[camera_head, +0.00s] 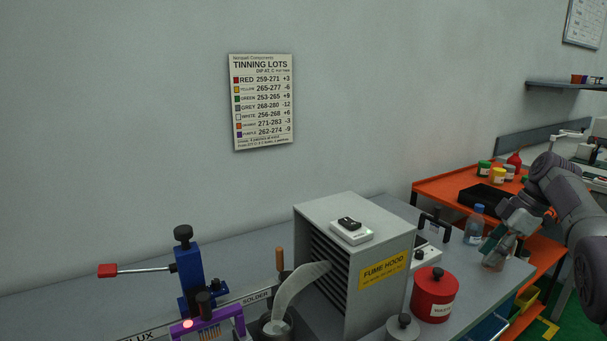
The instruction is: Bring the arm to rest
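My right arm (565,205) comes in from the right edge. Its gripper (497,240) points down and left over the right end of the grey bench (470,290). The fingertips are small and overlap a clear container (494,262) behind or below them. I cannot tell whether they touch it or how far apart they are. My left gripper is not in view.
A fume hood (375,295) stands mid-bench, with a red canister (433,295) to its right. A clear bottle (474,225) stands close left of the gripper. A blue lever press (189,270) is at left. An orange bench (450,188) holds jars behind.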

